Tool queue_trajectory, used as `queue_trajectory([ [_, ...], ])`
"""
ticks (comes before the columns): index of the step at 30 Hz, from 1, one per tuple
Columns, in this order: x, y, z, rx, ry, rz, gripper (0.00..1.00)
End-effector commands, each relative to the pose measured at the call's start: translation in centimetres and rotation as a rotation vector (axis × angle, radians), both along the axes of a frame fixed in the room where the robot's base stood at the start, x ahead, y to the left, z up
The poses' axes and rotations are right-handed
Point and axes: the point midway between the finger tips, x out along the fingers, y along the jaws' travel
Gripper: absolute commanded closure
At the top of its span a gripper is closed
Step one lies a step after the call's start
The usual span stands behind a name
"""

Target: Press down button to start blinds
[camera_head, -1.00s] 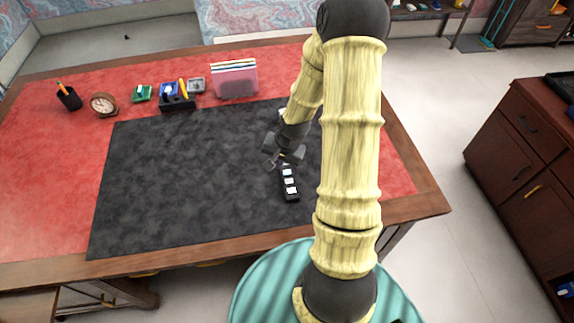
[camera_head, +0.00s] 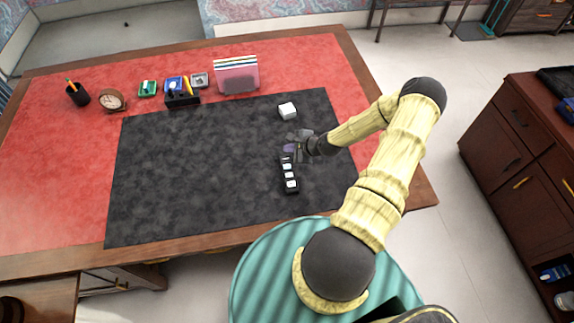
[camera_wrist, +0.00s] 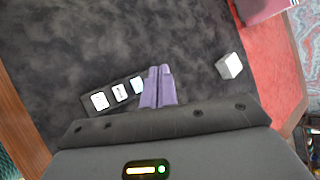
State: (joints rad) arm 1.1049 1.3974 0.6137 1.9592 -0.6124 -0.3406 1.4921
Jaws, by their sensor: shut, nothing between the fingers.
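A slim black button panel (camera_head: 293,189) with a row of pale square buttons lies on the dark desk mat. It also shows in the wrist view (camera_wrist: 110,106), left of my fingers, with three buttons clear. My gripper (camera_head: 288,149) is shut and empty, its purple fingers together at the panel's far end. In the wrist view the fingertips (camera_wrist: 159,69) point down beside the rightmost visible button and hide that end of the panel. I cannot tell whether they touch it. The button markings are too small to read.
A white box (camera_head: 287,111) stands on the mat beyond my gripper. A pink file holder (camera_head: 237,76), a black organizer (camera_head: 182,99), a clock (camera_head: 111,100) and a pen cup (camera_head: 77,95) line the desk's back. The mat (camera_head: 190,180) left of the panel is clear.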

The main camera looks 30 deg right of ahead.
Motion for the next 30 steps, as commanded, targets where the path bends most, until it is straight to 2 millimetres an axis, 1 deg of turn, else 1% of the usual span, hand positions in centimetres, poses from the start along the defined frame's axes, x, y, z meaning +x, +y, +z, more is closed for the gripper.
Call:
queue_trajectory([
  [5,0.0,0.0,-0.3,-0.001,0.001,0.002,1.00],
  [8,0.0,0.0,-0.8,-0.002,0.002,0.003,1.00],
  [14,0.0,0.1,-3.0,-0.002,0.002,0.004,1.00],
  [24,-0.1,0.1,-7.2,0.000,0.002,0.002,1.00],
  [27,-0.1,0.1,-8.2,-0.001,0.002,0.003,1.00],
  [30,-0.1,0.1,-8.7,-0.001,0.002,0.003,1.00],
])
